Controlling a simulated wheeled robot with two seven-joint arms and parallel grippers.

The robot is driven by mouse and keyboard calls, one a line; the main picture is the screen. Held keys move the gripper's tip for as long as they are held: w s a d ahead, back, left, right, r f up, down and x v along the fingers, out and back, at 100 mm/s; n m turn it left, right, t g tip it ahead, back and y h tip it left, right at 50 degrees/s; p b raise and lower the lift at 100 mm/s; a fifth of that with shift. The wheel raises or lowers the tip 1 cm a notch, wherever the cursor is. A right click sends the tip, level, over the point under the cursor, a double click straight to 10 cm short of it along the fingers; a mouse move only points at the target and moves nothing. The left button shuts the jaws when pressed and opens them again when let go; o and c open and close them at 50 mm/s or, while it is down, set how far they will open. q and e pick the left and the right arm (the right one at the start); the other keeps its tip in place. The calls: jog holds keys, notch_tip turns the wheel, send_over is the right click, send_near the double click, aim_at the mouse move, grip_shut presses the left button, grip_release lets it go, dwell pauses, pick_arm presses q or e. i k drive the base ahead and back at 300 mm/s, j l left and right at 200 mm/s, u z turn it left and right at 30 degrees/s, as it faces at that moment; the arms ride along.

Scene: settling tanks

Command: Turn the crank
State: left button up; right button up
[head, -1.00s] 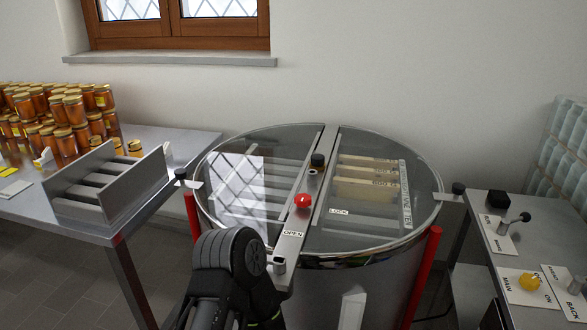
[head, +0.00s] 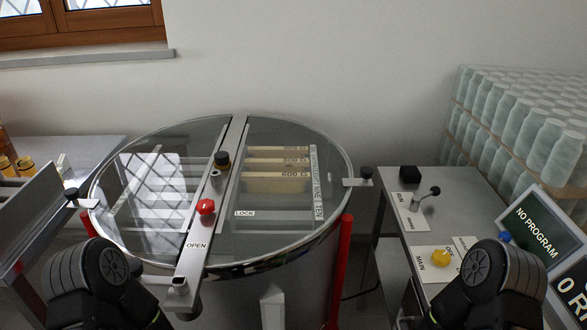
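A round steel drum (head: 335,257) with a clear lid stands ahead of me. A metal bar crosses its top, carrying a black knob (head: 222,158) on a short post and a red knob (head: 206,206). A small lever with a black ball end (head: 435,190) stands on a plate on the right-hand steel table. I cannot tell which of these is the crank. Black parts of my left and right arms show at the bottom left and bottom right. No gripper fingers of either arm are visible.
The steel table (head: 465,181) also holds a yellow knob (head: 440,258), a black block (head: 409,173) and a screen (head: 541,227) reading "NO PROGRAM". Stacked glass jars (head: 520,125) stand behind it. A grey rack (head: 30,222) is at the left. Red legs (head: 340,255) flank the drum.

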aim_at(180, 284)
jog(key=i, duration=0.15)
jog(key=k+j+u, duration=0.1)
jog(key=u, duration=0.9)
